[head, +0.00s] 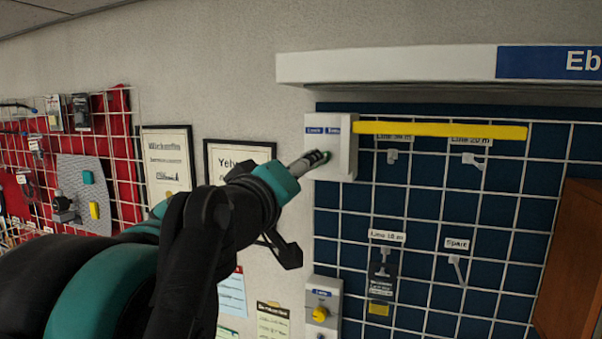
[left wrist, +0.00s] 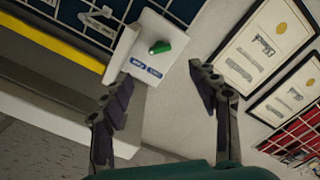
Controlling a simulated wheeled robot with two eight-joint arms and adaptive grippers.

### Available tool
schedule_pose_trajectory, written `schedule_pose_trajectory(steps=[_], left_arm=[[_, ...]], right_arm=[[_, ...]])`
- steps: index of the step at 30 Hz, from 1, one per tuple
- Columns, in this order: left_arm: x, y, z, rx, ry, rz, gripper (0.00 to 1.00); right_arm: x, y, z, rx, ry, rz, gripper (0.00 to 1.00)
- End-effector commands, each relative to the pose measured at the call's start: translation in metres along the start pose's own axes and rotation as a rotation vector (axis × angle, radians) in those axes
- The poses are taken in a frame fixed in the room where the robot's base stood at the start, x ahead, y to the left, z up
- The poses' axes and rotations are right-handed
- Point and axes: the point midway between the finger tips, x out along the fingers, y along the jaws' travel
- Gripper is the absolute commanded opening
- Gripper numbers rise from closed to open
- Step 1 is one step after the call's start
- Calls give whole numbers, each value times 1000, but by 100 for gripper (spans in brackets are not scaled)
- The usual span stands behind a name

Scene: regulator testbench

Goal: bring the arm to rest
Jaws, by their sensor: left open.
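My left arm (head: 100,285) reaches in from the lower left of the head view. My left gripper (head: 302,205) is open, in front of the wall beside a white box. In the left wrist view its two dark fingers (left wrist: 160,76) stand wide apart with nothing between them. The white box (head: 345,140) carries two blue labels and a green knob, which shows clearly in the left wrist view (left wrist: 161,47). The knob lies beyond the fingertips, and I see no finger closed on it. In the head view one finger partly overlaps the box's left side. My right gripper is not in view.
A yellow bar (head: 440,130) runs right from the box across a blue gridded panel (head: 480,215) with hooks and tags. A white ledge (head: 390,66) juts out above. A box with a yellow knob (head: 320,313) is below. Framed papers (head: 168,165) hang left.

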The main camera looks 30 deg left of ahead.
Motion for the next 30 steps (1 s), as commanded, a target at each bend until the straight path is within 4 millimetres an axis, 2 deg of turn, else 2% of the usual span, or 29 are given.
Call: schedule_pose_trajectory(steps=[12, 14, 16, 17, 20, 21, 25, 30], left_arm=[[0, 0, 1, 1, -1, 0, 60], [2, -3, 7, 5, -8, 5, 60], [5, -11, 26, 21, -30, 19, 60], [8, -17, 39, 33, -45, 28, 60], [16, -42, 100, 86, -124, 70, 60], [18, -55, 129, 113, -163, 87, 60], [22, -100, 227, 201, -300, 132, 60], [16, -167, 346, 313, -473, 153, 60]], right_arm=[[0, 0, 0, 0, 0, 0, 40], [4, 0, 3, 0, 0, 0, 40], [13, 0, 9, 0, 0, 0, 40], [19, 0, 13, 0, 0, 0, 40], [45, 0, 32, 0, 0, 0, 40], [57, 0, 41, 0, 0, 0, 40], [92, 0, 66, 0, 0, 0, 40], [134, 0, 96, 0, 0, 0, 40]])
